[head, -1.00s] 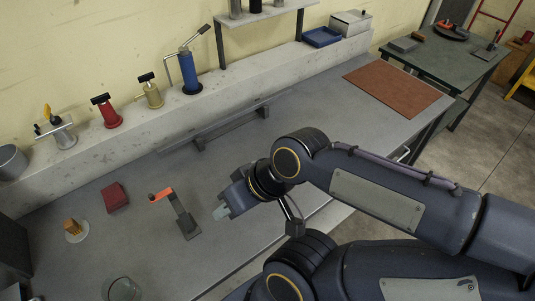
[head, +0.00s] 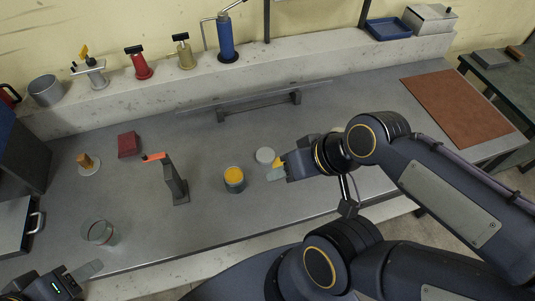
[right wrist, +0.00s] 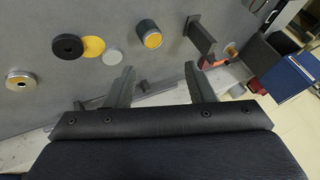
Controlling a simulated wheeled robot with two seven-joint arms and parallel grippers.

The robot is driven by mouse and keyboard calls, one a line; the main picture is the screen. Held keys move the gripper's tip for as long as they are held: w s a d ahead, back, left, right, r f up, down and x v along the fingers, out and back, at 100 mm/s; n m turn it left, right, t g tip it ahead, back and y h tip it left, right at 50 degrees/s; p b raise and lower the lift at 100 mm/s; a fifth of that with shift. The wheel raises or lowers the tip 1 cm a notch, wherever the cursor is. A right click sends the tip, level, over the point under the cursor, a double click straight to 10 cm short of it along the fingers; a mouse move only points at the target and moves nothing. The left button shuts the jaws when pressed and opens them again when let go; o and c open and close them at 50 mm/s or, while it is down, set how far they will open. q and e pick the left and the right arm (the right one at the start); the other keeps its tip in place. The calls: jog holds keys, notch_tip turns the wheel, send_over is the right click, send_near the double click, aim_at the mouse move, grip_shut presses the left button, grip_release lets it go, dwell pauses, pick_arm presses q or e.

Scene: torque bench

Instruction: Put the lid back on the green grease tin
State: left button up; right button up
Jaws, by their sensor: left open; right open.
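A short tin (head: 234,181) with an orange-yellow top stands open on the bench; its side looks dark grey, and I cannot make out green. It also shows in the right wrist view (right wrist: 149,34). A flat pale grey disc (head: 265,155) lies beside it. A yellow disc (right wrist: 93,46) and a black round piece (right wrist: 66,47) lie near; I cannot tell which is the green tin's lid. My right gripper (head: 275,168) is open and empty, right of the tin, partly covering the yellow disc. My left gripper (head: 86,270) is open and empty at the front left edge.
A dark post with an orange handle (head: 154,157) stands left of the tin. A glass jar (head: 100,233) stands at front left. A red box (head: 129,145) lies farther back. A silver-rimmed yellow round piece (right wrist: 20,80) shows in the wrist view. A low rail (head: 255,103) crosses behind.

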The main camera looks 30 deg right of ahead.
jog(key=o, duration=0.7)
jog(key=w+d+f+g+b, duration=0.1)
jog(key=w+f+b, duration=0.1)
jog(key=w, duration=0.1)
jog(key=w+d+f+n+b, duration=0.1)
jog(key=w+f+b, duration=0.1)
jog(key=w+b, duration=0.1)
jog(key=w+d+f+g+h+b, duration=0.1)
jog(key=w+d+f+b, duration=0.1)
jog(key=w, duration=0.1)
jog(key=shift+f+n+g+b, duration=0.2)
jog(key=shift+n+g+b, duration=0.1)
jog(key=shift+n+b, duration=0.1)
jog(key=n+g+h+b, duration=0.2)
jog(key=g+h+b, duration=0.1)
jog(key=b, duration=0.4)
send_near(266, 154)
jog(key=shift+s, duration=0.45)
jog(key=shift+w+d+f, duration=0.1)
jog(key=shift+w+f, duration=0.2)
jog(key=shift+n, duration=0.3)
jog(key=shift+f, duration=1.25)
jog(key=shift+f, duration=0.1)
notch_tip(266, 154, down, 5)
jog(key=shift+f, duration=0.1)
jog(key=shift+w, duration=0.1)
